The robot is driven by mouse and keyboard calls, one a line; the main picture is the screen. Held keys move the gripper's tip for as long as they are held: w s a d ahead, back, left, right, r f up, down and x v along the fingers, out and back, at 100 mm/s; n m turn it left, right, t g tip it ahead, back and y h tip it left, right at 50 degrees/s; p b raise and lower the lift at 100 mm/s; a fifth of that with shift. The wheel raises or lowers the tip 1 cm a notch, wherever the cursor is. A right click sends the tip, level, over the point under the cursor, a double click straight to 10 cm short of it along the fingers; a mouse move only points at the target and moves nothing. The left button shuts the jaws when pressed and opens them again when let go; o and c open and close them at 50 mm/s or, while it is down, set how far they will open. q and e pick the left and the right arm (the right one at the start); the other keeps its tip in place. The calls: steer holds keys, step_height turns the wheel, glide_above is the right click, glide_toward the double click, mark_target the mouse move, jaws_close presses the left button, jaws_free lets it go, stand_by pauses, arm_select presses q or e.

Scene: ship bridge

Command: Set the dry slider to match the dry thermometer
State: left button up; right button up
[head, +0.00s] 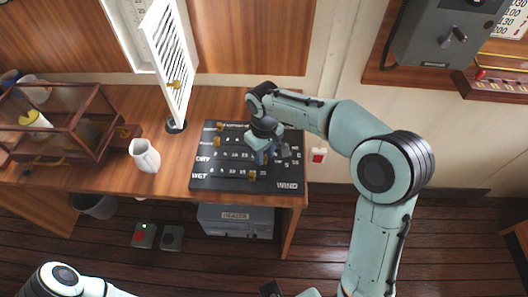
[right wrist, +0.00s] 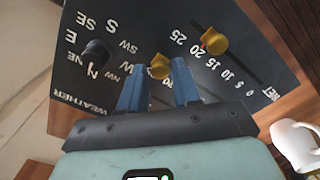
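The black weather board (head: 196,186) lies on the wooden desk, with slider rows labelled DRY and WET. My right gripper (head: 266,156) is over the DRY row and covers its knob in the head view. In the right wrist view, its two blue fingers (right wrist: 158,72) stand on either side of a yellow knob (right wrist: 160,68). I cannot tell whether they touch it. The WET knob (head: 252,175) also shows in the right wrist view (right wrist: 214,40). A white louvred box (head: 133,25) on the wall has its door (head: 172,55) open; no thermometer reading is legible. My left gripper is not clearly seen.
A black wind dial (right wrist: 95,53) is beside the rows. More yellow knobs (head: 217,141) sit on the upper rows. A white jug (head: 145,155) and a wood-framed glass case (head: 60,120) stand left of the board. A grey box (head: 236,219) is under the desk.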

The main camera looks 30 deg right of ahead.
jaws_close()
steer(key=shift+w+a+r, duration=0.1)
steer(key=shift+w+a, duration=0.15)
steer(key=shift+a, duration=0.15)
steer(key=w+a+p, duration=0.1)
steer(key=a, duration=0.1)
steer(key=w+a+p, duration=0.1)
steer(key=w+a, duration=0.1)
steer(key=w+a+p, duration=0.1)
steer(key=a, duration=0.2)
steer(key=shift+w, duration=0.25)
arm_select(q)
steer(key=r, duration=0.1)
steer(key=w+r, duration=0.2)
steer(key=r, duration=0.1)
steer(key=shift+w+r, duration=0.1)
steer(key=shift+w, duration=0.15)
arm_select(e)
steer(key=shift+s+d, duration=0.1)
steer(key=shift+o, duration=2.1)
jaws_free()
arm_select(q)
steer(key=shift+w+r+p, duration=1)
steer(key=shift+r+p, duration=0.15)
steer(key=shift+r, duration=0.1)
arm_select(e)
step_height(320, 180, up, 13)
steer(key=shift+r, duration=0.15)
